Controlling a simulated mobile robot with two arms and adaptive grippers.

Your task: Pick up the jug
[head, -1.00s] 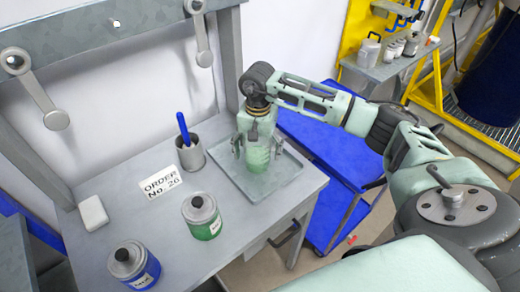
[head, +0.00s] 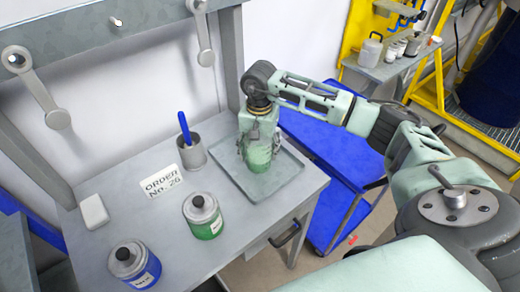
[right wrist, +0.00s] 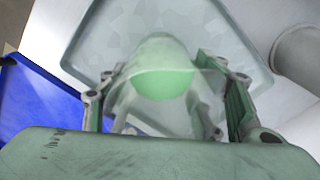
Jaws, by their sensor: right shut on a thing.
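The jug (head: 258,157) is a translucent vessel with green contents, standing on the grey tray (head: 285,187) at the right of the table. In the right wrist view the jug (right wrist: 163,80) sits between the two fingers, its green contents showing, with the tray (right wrist: 240,40) under it. My right gripper (head: 258,148) comes down from above and is shut on the jug; it also shows in the right wrist view (right wrist: 165,100). Part of the jug is hidden by the gripper. My left gripper is not in view.
A green-label can (head: 203,216) and a blue-label can (head: 134,266) stand at the front. A grey cup (head: 192,153) with a blue-handled tool, an order card (head: 162,182) and a white block (head: 94,212) are left of the tray. A blue cart (head: 330,160) stands to the right.

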